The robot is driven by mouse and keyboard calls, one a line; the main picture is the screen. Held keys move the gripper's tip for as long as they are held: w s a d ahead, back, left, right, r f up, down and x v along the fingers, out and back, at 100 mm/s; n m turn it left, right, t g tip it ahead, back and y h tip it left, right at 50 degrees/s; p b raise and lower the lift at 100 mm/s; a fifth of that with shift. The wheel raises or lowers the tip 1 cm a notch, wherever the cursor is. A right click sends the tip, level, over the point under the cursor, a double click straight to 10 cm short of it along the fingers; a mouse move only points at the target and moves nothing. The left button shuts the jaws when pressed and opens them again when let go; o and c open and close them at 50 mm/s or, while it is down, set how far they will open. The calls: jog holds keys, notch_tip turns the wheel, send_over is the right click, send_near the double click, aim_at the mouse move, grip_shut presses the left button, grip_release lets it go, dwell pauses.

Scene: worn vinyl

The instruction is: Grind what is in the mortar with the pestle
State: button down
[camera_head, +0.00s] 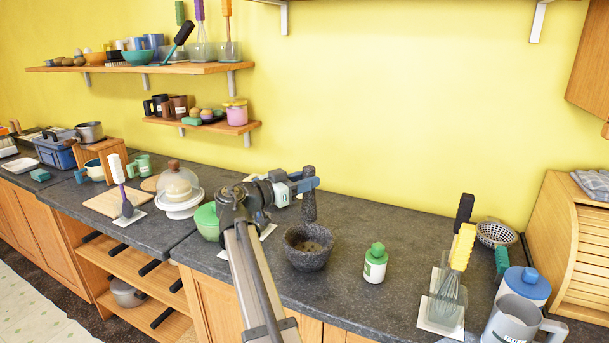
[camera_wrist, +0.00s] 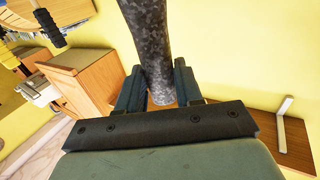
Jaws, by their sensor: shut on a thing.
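The dark stone mortar (camera_head: 308,252) stands on the grey counter in the head view, with brownish contents (camera_head: 311,246) inside. My gripper (camera_head: 305,181) is shut on the dark speckled stone pestle (camera_head: 309,208) near its upper part. The pestle is upright, with its lower end just behind the mortar's far rim in the picture; I cannot tell whether it touches the mortar. In the wrist view the pestle (camera_wrist: 150,50) stands between my two fingers (camera_wrist: 160,92). The mortar does not show in the wrist view.
A green-capped bottle (camera_head: 375,264) stands right of the mortar. A green bowl (camera_head: 207,221) and a domed cake stand (camera_head: 180,192) are to the left. Whisks in a holder (camera_head: 446,298) and a grey pitcher (camera_head: 515,322) stand at the right. Counter between bottle and whisks is clear.

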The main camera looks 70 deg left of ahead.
aim_at(305, 221)
jog(key=shift+f, duration=5.85)
jog(key=shift+s+d+f, duration=0.1)
jog(key=shift+s+d, duration=0.3)
jog(key=shift+d, duration=0.05)
jog(key=shift+w, duration=0.1)
